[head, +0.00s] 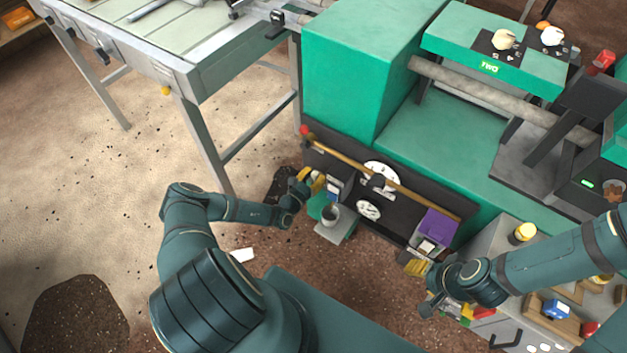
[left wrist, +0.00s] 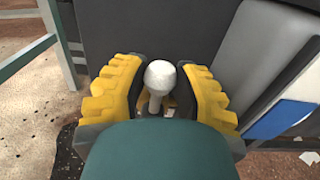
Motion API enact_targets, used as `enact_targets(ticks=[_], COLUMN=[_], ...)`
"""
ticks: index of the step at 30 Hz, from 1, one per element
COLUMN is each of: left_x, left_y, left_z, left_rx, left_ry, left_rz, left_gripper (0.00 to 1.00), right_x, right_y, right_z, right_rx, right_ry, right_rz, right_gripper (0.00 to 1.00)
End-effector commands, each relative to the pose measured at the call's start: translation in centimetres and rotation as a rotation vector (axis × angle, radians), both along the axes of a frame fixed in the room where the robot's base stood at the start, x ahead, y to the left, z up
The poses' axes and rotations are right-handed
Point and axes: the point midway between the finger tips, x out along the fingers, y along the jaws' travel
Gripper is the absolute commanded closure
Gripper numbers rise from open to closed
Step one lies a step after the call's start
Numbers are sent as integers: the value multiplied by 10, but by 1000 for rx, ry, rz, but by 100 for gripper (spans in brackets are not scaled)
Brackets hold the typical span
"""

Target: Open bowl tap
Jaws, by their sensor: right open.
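A white ball knob on a short pale stem (left wrist: 160,75) stands between the yellow fingers of my left gripper (left wrist: 161,85) in the left wrist view. The dark pads are close on both sides of the ball; I cannot tell whether they press on it. In the head view my left gripper (head: 311,180) is at the left end of the green machine's dark front and hides the knob. A grey bowl (head: 331,214) sits just below it, on a small grey stand. My right gripper (head: 417,266) is open, below a purple box, with no object visibly held.
A grey cabinet with small coloured items is at lower right. A metal-legged table (head: 190,80) stands at left.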

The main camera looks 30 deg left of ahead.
Motion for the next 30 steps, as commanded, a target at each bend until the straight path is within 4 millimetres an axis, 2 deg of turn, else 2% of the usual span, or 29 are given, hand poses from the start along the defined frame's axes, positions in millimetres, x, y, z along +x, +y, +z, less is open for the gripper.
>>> enact_targets(ticks=[8, 18, 26, 30], left_x=[0, 1, 1, 1], left_y=[1, 16, 16, 19], left_z=[-1, -4, -3, -6], left_rx=[-16, -259, -271, -321], left_ry=[2, 22, 24, 28], left_rz=[0, 0, 0, 0], left_gripper=[89, 89, 90, 90], right_x=[0, 0, 0, 0], right_y=[0, 0, 0, 0], right_z=[-2, -20, -19, -25], right_rx=[0, 0, 0, 0], right_ry=[0, 0, 0, 0], right_rz=[0, 0, 0, 0], right_gripper=[53, 53, 53, 53])
